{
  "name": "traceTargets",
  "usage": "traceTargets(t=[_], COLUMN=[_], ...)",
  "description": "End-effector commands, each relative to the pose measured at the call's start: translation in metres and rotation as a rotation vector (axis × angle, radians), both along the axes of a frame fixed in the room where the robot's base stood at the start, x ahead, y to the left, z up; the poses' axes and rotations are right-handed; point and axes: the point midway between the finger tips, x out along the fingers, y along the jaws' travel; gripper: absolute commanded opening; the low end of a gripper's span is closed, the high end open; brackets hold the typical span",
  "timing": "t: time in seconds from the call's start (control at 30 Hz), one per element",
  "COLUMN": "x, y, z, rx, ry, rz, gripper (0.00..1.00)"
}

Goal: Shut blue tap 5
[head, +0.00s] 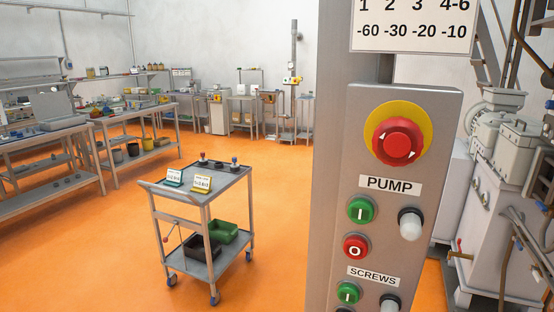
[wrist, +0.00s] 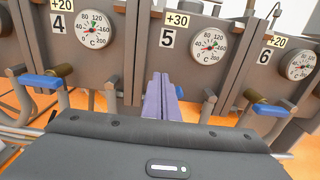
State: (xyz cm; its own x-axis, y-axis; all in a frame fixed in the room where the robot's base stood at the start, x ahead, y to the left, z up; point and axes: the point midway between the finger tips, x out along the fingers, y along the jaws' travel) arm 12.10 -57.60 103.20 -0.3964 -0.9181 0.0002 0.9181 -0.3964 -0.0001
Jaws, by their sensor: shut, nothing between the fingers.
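In the wrist view, panel 5 (wrist: 182,60) carries a 5 label (wrist: 167,38), a +30 tag and a round dial. My gripper (wrist: 163,82) is shut and empty, its pale purple fingers pointing at the lower part of panel 5. Blue tap 5 is not clearly visible; the fingers cover the place below its label. I cannot tell whether they touch it. To the left, a blue tap handle (wrist: 44,82) with a brass fitting sits under panel 4. To the right, a blue handle (wrist: 271,109) sits under panel 6. The head view shows neither my gripper nor these taps.
Bent grey pipes (wrist: 208,105) stand out below the panels. In the head view, a control post (head: 390,210) with pump and screw buttons stands close in front. A grey trolley (head: 200,190) is on the orange floor, with workbenches (head: 45,145) beyond. Machinery fills the right.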

Motion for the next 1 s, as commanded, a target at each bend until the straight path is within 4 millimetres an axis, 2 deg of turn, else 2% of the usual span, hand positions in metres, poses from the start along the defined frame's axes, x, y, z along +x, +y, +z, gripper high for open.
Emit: traceTargets(t=[1.0], x=[-0.011], y=[0.005], z=[0.002], rx=[0.000], ry=[-0.001], rz=[0.000], gripper=[0.00])
